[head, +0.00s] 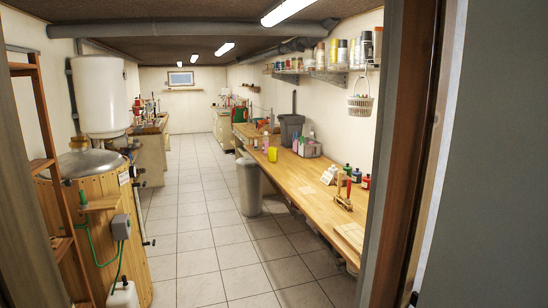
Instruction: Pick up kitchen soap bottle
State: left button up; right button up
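I cannot tell which bottle is the kitchen soap bottle. On the long wooden workbench (300,178) at the right, a pinkish upright bottle (265,142) stands near the front edge, beside a yellow cup (272,154). A group of small bottles (307,147) stands farther back against the wall. Small dark green bottles (357,175) and a red-labelled one (366,182) stand closer to me by the wall. All are small at this distance. Neither of my grippers is in view.
A door frame (402,150) stands close at the right. A grey bin (249,187) stands against the bench front. A wooden-clad tank (92,225), a shelf rack (60,190) and a white jug (123,294) line the left. The tiled aisle (205,215) between is clear.

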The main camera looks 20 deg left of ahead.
aim_at(265, 139)
jog(key=i+j+u, duration=0.45)
jog(key=i, duration=0.2)
jog(key=i+j+u, duration=0.25)
jog(key=i, duration=0.8)
jog(key=i+u, duration=0.3)
jog(key=i, duration=0.75)
jog(key=i+z, duration=0.2)
jog(key=i, duration=0.35)
jog(key=i+j+z, duration=0.2)
jog(key=i, duration=0.3)
jog(key=i+j+z, duration=0.2)
jog(key=i, duration=0.3)
jog(key=i+j+z, duration=0.15)
jog(key=i+j, duration=0.2)
jog(key=i, duration=0.15)
